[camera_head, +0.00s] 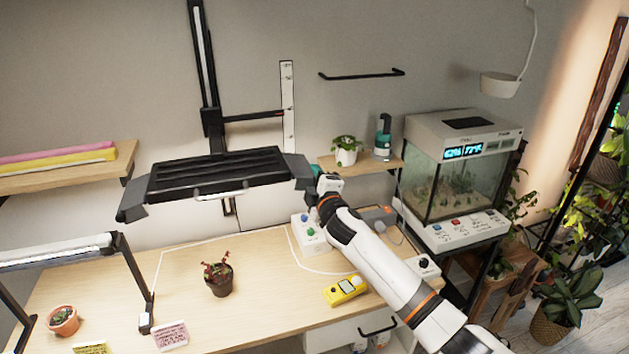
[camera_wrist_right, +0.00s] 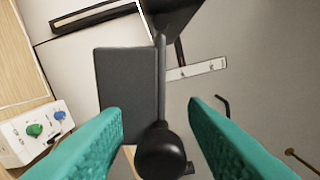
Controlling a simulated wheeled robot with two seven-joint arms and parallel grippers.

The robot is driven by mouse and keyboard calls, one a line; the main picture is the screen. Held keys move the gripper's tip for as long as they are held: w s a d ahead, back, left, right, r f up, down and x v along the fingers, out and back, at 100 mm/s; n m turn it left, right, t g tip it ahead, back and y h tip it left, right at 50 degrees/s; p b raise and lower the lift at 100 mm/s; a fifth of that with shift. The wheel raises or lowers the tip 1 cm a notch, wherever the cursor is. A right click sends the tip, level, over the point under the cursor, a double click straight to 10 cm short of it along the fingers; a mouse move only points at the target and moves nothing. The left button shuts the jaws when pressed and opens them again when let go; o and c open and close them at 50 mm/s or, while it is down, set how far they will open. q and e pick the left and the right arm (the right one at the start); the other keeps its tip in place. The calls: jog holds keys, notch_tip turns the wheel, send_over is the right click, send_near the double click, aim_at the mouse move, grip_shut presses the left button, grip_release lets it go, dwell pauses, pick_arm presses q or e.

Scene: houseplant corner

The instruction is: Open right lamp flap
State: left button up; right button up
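The black grow lamp (camera_head: 215,175) hangs from a wall rail above the table. Its right flap (camera_head: 299,166) sticks out at the right end; its left flap (camera_head: 132,206) angles down at the left end. My right gripper (camera_head: 314,176) is at the outer side of the right flap. In the right wrist view the teal fingers of my right gripper (camera_wrist_right: 155,108) are apart. The grey right flap (camera_wrist_right: 130,80) and a round black knob (camera_wrist_right: 160,152) at its edge show between them. I cannot tell whether a finger touches either. My left gripper is not in view.
Below on the table (camera_head: 265,270) are a potted red plant (camera_head: 218,280), a yellow meter (camera_head: 345,290) and a white button box (camera_head: 308,234), also in the wrist view (camera_wrist_right: 38,135). A shelf (camera_head: 360,163) and terrarium (camera_head: 455,180) stand right of the lamp.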

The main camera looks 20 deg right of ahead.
jog(key=s+b, duration=0.2)
jog(key=s, duration=1)
jog(key=shift+d, duration=0.25)
jog(key=shift+f, duration=0.15)
jog(key=s+d+f+m+g+b, duration=0.1)
jog(key=s+d+f+m+g, duration=0.2)
jog(key=f, duration=1.2)
jog(key=s+f+m+g+h+b, duration=0.1)
jog(key=s+f+m+g, duration=0.3)
jog(key=f, duration=1.1)
jog(key=s+d+f+g+b, duration=0.15)
jog(key=s+f, duration=0.45)
jog(key=f, duration=1)
jog(key=s+f+m+g, duration=0.3)
jog(key=s+f+g, duration=0.2)
jog(key=s+f, duration=1.25)
jog(key=s+a+f+m+g, duration=0.1)
jog(key=s+f, duration=0.2)
jog(key=s, duration=0.9)
jog(key=s+a+f+m+g+b, duration=0.1)
jog(key=s+f+m+g, duration=0.1)
jog(key=s, duration=1.1)
jog(key=shift+s+f, duration=0.15)
jog(key=shift+f, duration=0.75)
